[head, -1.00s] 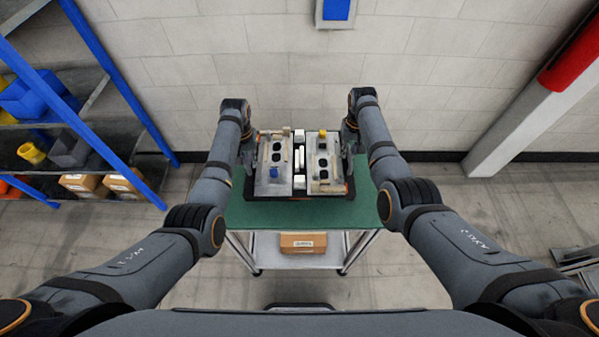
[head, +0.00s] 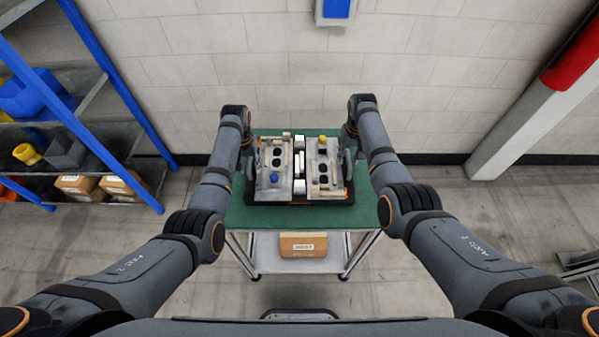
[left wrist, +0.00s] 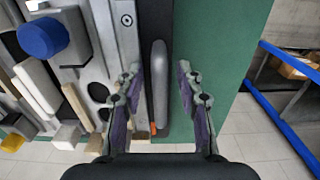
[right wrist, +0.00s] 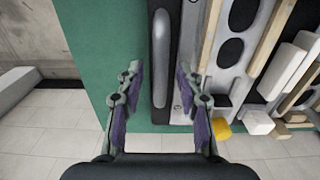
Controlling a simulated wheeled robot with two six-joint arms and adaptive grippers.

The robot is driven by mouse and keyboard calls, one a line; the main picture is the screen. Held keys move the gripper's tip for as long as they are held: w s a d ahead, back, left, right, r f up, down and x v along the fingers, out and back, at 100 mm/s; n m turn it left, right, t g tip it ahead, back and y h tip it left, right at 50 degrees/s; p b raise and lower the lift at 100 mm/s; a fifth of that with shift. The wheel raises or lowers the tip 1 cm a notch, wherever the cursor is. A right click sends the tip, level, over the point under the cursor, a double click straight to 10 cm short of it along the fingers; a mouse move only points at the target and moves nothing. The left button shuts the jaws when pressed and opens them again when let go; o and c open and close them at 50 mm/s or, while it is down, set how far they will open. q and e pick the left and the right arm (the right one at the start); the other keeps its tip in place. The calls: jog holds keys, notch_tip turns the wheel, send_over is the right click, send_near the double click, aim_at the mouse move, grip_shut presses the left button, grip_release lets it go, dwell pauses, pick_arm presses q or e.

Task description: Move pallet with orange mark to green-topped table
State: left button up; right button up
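The pallet is a dark tray (head: 326,202) carrying two grey fixture plates, and it rests on the green-topped table (head: 270,217). A small orange mark (left wrist: 153,128) shows at its edge in the left wrist view. My left gripper (head: 251,158) is at the pallet's left side; in the left wrist view its fingers (left wrist: 158,90) are spread either side of a grey handle (left wrist: 160,75), with gaps. My right gripper (head: 348,156) is at the right side; its fingers (right wrist: 160,90) are likewise spread around the other handle (right wrist: 160,55).
A blue-framed shelf (head: 90,110) with bins and boxes stands at left. A cardboard box (head: 303,245) sits on the table's lower shelf. A wall is close behind the table. A grey post (head: 530,110) with a red top is at right. Green surface is free around the pallet.

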pick_arm(q)
jog(key=shift+w+r, duration=0.1)
jog(key=shift+w, duration=0.05)
pick_arm(e)
jog(key=shift+w+f, duration=0.1)
jog(key=shift+f, duration=0.05)
pick_arm(q)
notch_tip(320, 180, up, 12)
jog(key=shift+s, duration=0.2)
pick_arm(e)
notch_tip(320, 180, up, 12)
dwell(0.4)
